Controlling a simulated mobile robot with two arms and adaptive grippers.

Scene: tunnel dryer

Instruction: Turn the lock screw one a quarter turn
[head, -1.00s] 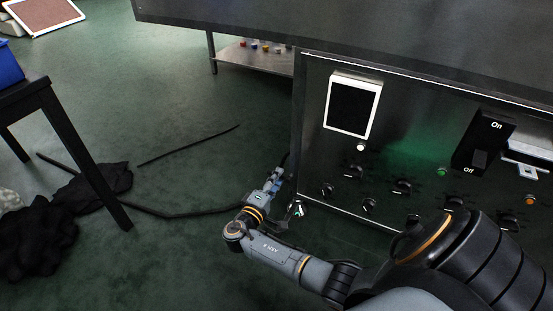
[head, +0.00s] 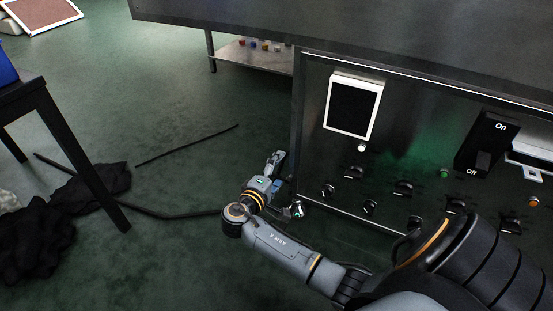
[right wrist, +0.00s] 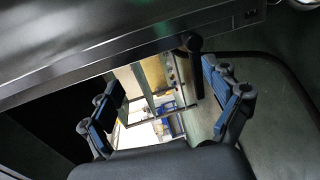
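My right gripper (head: 275,167) is low beside the left edge of the control panel, pointing away from me. In the right wrist view its two blue-padded fingers (right wrist: 168,103) are spread apart with nothing held between them. A dark round knob-like part (right wrist: 192,43) shows beyond the fingers at the edge of a metal surface. In the head view a small round silver fitting (head: 297,209) sits by the panel's lower left corner, close to my right wrist. I cannot tell which of these, if either, is lock screw one. My left gripper is not in view.
The panel (head: 317,125) carries a white-framed screen (head: 353,106), several black knobs and an On/Off switch (head: 487,143). A black-legged table (head: 70,145) and dark cloth (head: 35,240) are at left.

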